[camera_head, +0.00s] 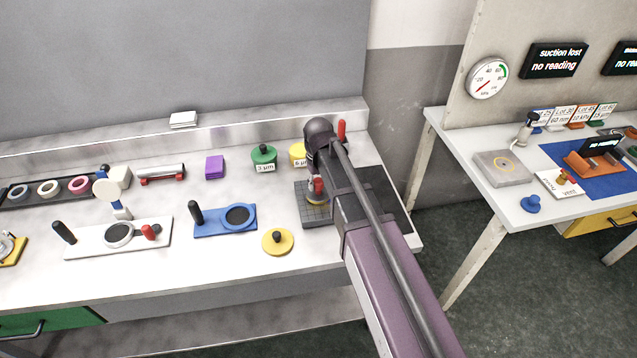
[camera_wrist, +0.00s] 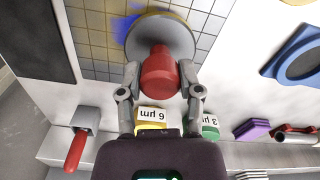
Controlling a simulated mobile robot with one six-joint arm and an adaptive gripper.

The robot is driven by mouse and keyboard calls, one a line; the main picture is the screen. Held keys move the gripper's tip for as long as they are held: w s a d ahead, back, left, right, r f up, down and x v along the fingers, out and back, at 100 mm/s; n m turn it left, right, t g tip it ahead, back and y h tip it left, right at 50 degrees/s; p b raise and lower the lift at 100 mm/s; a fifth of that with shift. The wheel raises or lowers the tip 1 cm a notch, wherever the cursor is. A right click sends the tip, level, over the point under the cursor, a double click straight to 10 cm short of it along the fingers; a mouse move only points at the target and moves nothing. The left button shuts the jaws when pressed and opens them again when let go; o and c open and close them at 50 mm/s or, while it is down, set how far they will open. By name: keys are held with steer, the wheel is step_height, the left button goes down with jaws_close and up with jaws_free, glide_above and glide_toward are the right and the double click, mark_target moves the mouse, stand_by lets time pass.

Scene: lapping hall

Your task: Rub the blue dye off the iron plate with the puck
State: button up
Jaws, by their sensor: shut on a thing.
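The iron plate (camera_head: 312,217) is a dark gridded square on the bench, right of centre in the head view, partly hidden by my arm. In the wrist view the plate (camera_wrist: 92,45) shows grid lines and a blue dye patch (camera_wrist: 122,26) at the puck's left edge. The puck is a round grey disc (camera_wrist: 168,38) with a red knob (camera_wrist: 160,80), over the plate; whether it touches is hard to tell. My gripper (camera_wrist: 160,76) is shut on the red knob, one finger on each side. Any dye under the disc is hidden.
A yellow disc with a knob (camera_head: 278,243) and a blue holder (camera_head: 222,222) lie left of the plate. Green (camera_head: 264,156) and yellow (camera_head: 297,152) labelled jars stand behind. A red-handled item (camera_wrist: 76,152) shows in the wrist view. Bare bench lies in front of the blue holder.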

steer(key=shift+r+p, duration=2.3)
steer(key=shift+r, duration=0.3)
steer(key=shift+r+p, duration=1.5)
